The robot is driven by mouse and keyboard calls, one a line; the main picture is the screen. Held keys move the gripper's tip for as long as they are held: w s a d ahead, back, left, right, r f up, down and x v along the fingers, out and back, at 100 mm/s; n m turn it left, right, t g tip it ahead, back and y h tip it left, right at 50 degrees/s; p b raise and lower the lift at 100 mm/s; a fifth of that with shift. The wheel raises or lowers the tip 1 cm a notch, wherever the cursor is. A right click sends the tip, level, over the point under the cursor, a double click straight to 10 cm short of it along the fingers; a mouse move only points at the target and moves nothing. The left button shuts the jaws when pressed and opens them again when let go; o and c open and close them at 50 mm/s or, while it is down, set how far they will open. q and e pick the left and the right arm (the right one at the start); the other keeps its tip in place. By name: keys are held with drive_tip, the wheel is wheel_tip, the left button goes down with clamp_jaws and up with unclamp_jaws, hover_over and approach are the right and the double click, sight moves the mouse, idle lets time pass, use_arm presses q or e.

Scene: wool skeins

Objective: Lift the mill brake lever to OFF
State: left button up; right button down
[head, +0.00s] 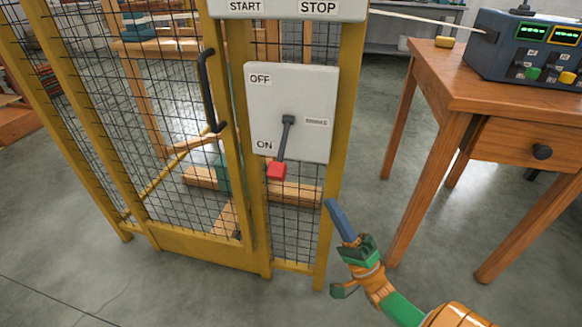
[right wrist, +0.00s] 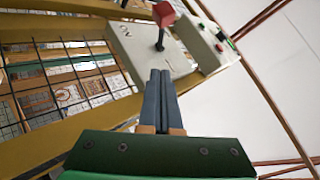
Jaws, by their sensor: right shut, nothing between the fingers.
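The brake lever is a dark bar with a red knob (head: 277,171) on a light grey plate (head: 310,88) marked OFF at the top and ON at the bottom. The lever points down, its knob just below the ON label. My right gripper (head: 331,206) is shut and empty, below and to the right of the knob, apart from it in the head view. In the right wrist view, the shut fingers (right wrist: 160,80) point toward the plate (right wrist: 150,50), with the red knob (right wrist: 163,14) beyond their tips. My left gripper is not in view.
The plate is on a yellow mesh cage (head: 345,130) with a black door handle (head: 208,90) left of it. A START/STOP box (head: 285,8) is above. A wooden table (head: 450,85) with a dark control unit (head: 520,50) stands at right. Floor between cage and table is clear.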

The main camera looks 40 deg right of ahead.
drive_tip(key=p, duration=0.2)
approach(283, 147)
wheel_tip(283, 147, up, 2)
drive_tip(key=w+d, duration=0.3)
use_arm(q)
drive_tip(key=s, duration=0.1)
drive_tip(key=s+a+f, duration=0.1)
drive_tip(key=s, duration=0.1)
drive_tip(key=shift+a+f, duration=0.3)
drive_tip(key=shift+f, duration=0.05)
use_arm(e)
drive_tip(key=a, duration=0.1)
drive_tip(key=w+a+r, duration=0.1)
drive_tip(key=a, duration=0.1)
drive_tip(key=shift+w+r, duration=0.1)
drive_tip(key=shift+r, duration=0.1)
use_arm(q)
drive_tip(key=shift+p, duration=0.3)
